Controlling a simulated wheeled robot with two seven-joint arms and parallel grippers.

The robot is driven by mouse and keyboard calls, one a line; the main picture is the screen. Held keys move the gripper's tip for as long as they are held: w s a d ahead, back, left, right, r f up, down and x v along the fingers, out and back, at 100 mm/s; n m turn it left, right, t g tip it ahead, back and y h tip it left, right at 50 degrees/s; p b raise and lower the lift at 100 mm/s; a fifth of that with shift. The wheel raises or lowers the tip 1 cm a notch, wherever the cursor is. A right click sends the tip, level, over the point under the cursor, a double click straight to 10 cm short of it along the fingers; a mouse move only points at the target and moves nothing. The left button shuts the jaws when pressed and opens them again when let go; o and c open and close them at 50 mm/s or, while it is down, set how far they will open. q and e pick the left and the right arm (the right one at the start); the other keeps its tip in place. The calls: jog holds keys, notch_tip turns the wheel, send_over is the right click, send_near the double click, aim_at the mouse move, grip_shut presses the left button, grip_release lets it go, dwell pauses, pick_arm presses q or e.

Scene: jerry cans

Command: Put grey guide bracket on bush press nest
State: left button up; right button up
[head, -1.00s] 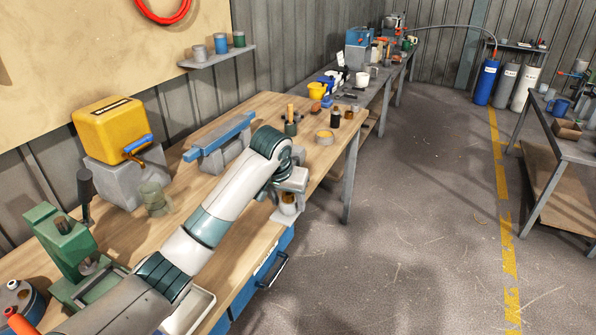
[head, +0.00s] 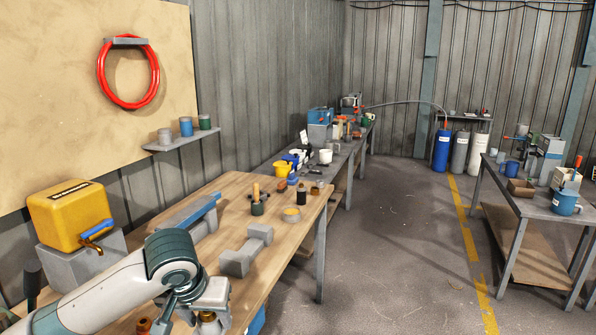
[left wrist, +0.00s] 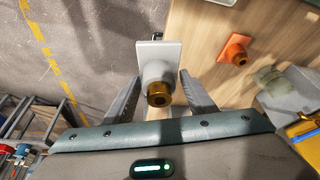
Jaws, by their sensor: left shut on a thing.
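My left gripper (head: 208,300) is low in the head view, over the near part of the wooden bench (head: 285,232). It is shut on the grey guide bracket (left wrist: 152,52), a pale square plate with a round boss and a bronze bush (left wrist: 159,95). The bracket sits between the two fingers in the left wrist view, and the bush also shows below the gripper in the head view (head: 207,317). An orange bracket (left wrist: 236,50) with a dark bush stands on the bench. I cannot make out the bush press nest in the current views. My right gripper is not in view.
A yellow box (head: 70,215) with a blue handle stands on a grey block at left.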

pick_arm(q)
jog(key=s, duration=0.1)
jog(key=s+a, duration=0.1)
jog(key=s, duration=0.1)
jog(key=s+a, duration=0.1)
jog(key=shift+s+f, duration=0.25)
jog(key=shift+f, duration=0.05)
jog(key=shift+a, duration=0.1)
dwell(0.4)
